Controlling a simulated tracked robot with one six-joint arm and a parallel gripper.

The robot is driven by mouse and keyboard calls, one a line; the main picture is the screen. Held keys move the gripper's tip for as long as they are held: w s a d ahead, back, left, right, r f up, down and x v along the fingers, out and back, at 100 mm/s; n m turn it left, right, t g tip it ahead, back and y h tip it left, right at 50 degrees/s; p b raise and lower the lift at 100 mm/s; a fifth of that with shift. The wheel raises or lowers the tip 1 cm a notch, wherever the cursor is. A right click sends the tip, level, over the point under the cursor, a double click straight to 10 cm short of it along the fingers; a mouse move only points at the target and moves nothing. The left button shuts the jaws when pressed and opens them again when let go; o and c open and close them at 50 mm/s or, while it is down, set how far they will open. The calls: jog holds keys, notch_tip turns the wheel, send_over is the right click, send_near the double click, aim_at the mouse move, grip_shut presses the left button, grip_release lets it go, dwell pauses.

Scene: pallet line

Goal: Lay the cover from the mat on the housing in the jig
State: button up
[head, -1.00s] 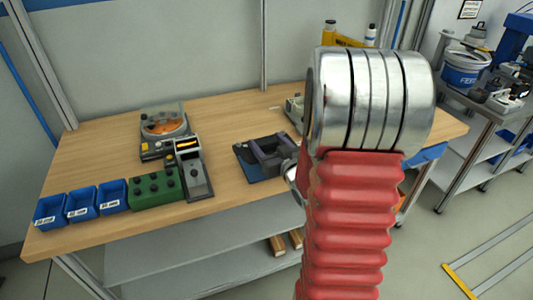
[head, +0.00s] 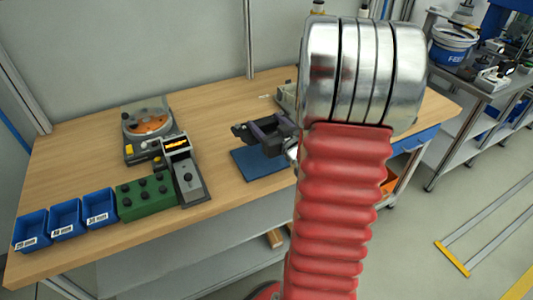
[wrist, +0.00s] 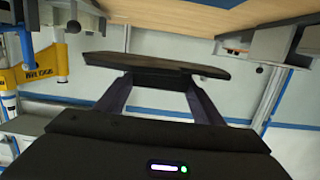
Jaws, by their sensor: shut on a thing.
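My gripper (head: 262,131) is over the bench, partly hidden by my own arm in the head view. It is shut on the cover (wrist: 155,67), a dark flat plate held across both fingertips in the wrist view. In the head view the cover (head: 242,131) shows as a dark shape above the blue mat (head: 258,165), apart from it. The mat's visible part is bare. A grey fixture (head: 286,95) behind my gripper is mostly hidden by my arm; I cannot tell whether it is the jig with the housing.
Left on the bench are a device with an orange disc (head: 148,122), a grey unit (head: 186,178), a green box with black knobs (head: 146,197) and blue bins (head: 66,217). A side table with a blue-banded bowl (head: 453,47) stands at right. Bare wood lies behind the mat.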

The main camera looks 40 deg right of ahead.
jog(key=shift+f, duration=2.9)
jog(key=shift+s+f, duration=0.1)
jog(key=shift+f, duration=2)
jog(key=shift+f, duration=0.1)
jog(key=o, duration=1.1)
